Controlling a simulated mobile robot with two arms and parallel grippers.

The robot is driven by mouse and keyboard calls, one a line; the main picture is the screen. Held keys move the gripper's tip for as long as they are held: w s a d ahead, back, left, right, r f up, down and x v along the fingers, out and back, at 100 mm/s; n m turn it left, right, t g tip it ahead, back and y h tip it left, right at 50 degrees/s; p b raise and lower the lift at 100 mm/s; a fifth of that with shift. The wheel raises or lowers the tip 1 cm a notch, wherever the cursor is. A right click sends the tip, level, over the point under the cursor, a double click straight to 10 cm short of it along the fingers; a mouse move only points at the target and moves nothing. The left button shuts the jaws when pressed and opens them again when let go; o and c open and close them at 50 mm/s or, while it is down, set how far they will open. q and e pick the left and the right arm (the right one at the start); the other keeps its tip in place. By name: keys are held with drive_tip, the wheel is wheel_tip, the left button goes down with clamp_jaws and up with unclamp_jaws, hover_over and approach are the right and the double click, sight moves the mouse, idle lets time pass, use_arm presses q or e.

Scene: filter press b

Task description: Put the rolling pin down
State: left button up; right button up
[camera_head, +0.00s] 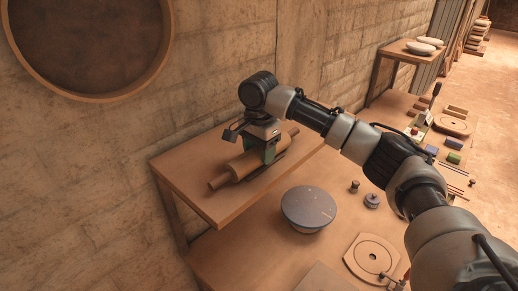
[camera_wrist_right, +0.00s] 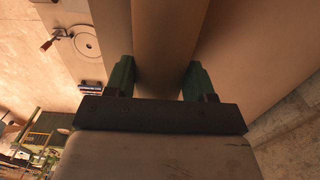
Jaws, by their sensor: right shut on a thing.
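The wooden rolling pin (camera_head: 243,165) is at the raised wooden shelf (camera_head: 236,201) against the wall, lying level and slanting across it. My right gripper (camera_head: 269,153) is over the pin from above, with its green fingers on either side of the barrel. In the right wrist view the pin (camera_wrist_right: 165,45) runs between the two fingers of the gripper (camera_wrist_right: 159,80), which is shut on it. Whether the pin's underside touches the shelf cannot be told. My left gripper is not in view.
A round blue-topped object (camera_head: 309,207) stands on the lower bench in front of the shelf. Small dark weights (camera_head: 372,200) and a wooden plate with a ring (camera_head: 371,257) are to its right. The shelf's near left corner is bare. The brick wall is close behind.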

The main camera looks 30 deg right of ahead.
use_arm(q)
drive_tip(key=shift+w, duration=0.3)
use_arm(e)
drive_tip(key=o, duration=1.2)
drive_tip(key=shift+c, duration=0.2)
wheel_tip(320, 180, up, 5)
drive_tip(key=b, duration=0.2)
drive_tip(key=shift+f+b, duration=0.1)
drive_tip(key=shift+b, duration=0.25)
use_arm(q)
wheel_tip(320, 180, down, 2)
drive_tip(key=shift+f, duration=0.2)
use_arm(e)
wheel_tip(320, 180, up, 7)
